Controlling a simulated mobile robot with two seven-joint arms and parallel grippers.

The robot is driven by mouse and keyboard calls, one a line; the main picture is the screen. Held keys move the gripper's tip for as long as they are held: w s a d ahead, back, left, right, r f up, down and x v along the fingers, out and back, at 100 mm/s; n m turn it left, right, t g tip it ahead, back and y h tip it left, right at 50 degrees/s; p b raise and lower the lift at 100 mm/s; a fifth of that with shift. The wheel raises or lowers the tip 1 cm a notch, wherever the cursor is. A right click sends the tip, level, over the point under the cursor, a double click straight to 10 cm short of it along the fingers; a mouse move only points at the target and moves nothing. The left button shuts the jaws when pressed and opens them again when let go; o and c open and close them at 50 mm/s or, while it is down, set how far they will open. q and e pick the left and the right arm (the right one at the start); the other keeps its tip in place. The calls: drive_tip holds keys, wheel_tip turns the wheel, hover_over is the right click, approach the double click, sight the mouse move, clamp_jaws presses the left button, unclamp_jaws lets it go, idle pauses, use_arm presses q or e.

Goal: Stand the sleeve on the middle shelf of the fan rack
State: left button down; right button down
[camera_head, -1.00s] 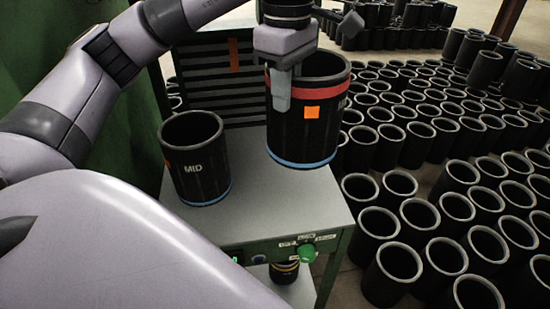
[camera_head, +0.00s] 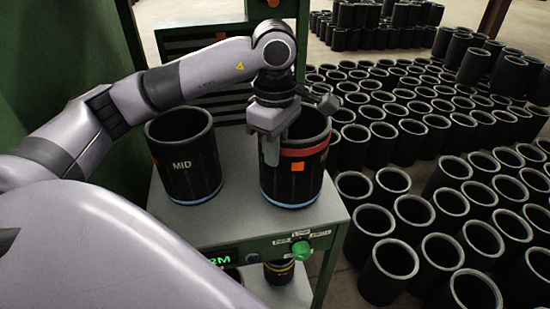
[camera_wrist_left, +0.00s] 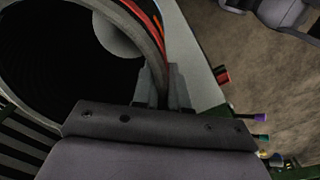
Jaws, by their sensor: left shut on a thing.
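My left gripper (camera_head: 272,140) is shut on the rim of a black sleeve (camera_head: 290,180) with a red band near its top, an orange patch and a blue bottom edge. The sleeve is upright at the right of the rack's grey top; I cannot tell whether its bottom touches. In the left wrist view the fingers (camera_wrist_left: 165,88) straddle the sleeve's wall (camera_wrist_left: 150,35). A second black sleeve marked MID (camera_head: 185,160) stands upright to its left, on the same top. The fan rack (camera_head: 235,222) has a grey top and green frame. My right gripper is not in view.
The green front panel carries a round knob (camera_head: 301,250) and a lit display (camera_head: 220,260). A lower shelf shows a small dark sleeve (camera_head: 279,270). Many black sleeves (camera_head: 415,215) crowd the floor at the right. A green wall (camera_head: 50,70) stands at the left.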

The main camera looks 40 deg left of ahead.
sight(296, 183)
use_arm(q)
wheel_tip(296, 183, down, 2)
drive_tip(key=shift+f, duration=0.15)
drive_tip(key=shift+f, duration=0.15)
drive_tip(key=c, duration=1.1)
unclamp_jaws()
drive_tip(key=shift+c, duration=0.2)
